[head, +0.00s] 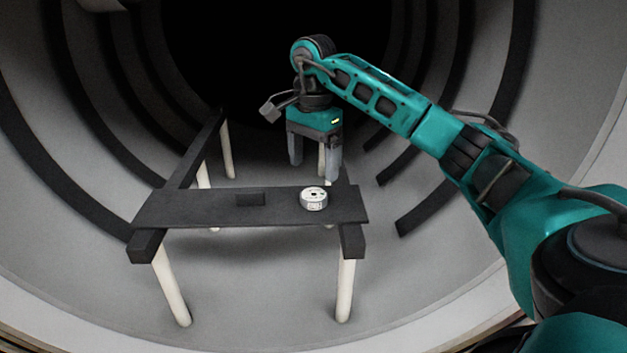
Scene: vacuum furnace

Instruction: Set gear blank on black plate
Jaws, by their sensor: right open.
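The black plate lies across the front of a dark frame. My right gripper (315,165) points down, above and behind the gear blank. Its two grey fingers are apart with nothing between them, and it does not touch the gear blank. My left gripper does not show.
A small dark block (251,199) lies on the plate left of the gear blank. The frame has dark side rails (187,160) on white legs (345,290). The curved grey furnace wall (90,240) with dark bands surrounds it. The back is black.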

